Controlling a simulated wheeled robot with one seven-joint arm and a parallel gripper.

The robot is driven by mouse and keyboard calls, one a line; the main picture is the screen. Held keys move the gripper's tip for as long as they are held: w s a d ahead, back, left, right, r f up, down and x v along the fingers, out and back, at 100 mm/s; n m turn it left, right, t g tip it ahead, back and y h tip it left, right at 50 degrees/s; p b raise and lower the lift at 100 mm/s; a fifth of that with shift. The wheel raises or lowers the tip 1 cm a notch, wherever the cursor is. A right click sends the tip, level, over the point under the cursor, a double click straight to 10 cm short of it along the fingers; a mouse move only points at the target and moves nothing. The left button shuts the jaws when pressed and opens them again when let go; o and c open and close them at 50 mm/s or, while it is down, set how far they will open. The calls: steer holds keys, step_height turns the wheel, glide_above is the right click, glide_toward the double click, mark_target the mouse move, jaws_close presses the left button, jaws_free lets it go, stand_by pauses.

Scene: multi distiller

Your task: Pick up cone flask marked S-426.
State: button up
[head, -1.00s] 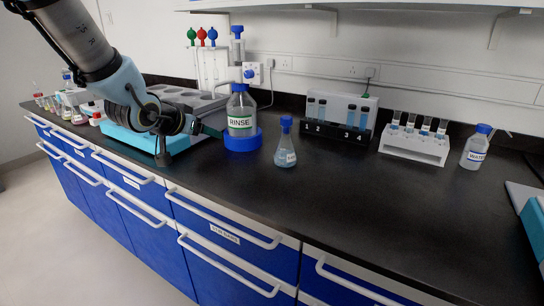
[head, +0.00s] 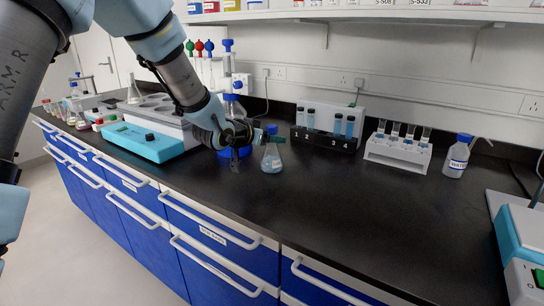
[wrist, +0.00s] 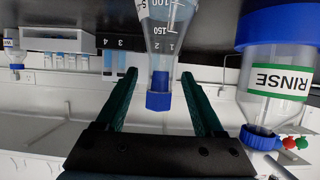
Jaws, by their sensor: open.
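The cone flask (head: 271,161) stands upright on the black bench, with a blue cap and a little bluish liquid. In the wrist view the flask (wrist: 161,38) appears upside down, with volume marks on its side; its label is mostly cut off, so I cannot read the code. My gripper (head: 272,139) is level at the flask's neck, reaching in from the left. In the wrist view my gripper (wrist: 158,78) is open, with its green fingers on either side of the neck and cap. A gap shows on both sides.
The RINSE bottle (wrist: 280,85) stands close beside the flask, in a blue holder, partly behind my arm in the head view. A vial rack (head: 328,139), a white tube rack (head: 397,156) and a water bottle (head: 457,158) stand to the right. The front bench is clear.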

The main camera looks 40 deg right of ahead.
steer(key=shift+w+d+f, duration=0.2)
steer(key=shift+d+f, duration=0.05)
steer(key=shift+d, duration=0.35)
steer(key=shift+c, duration=0.4)
jaws_close()
stand_by(0.6)
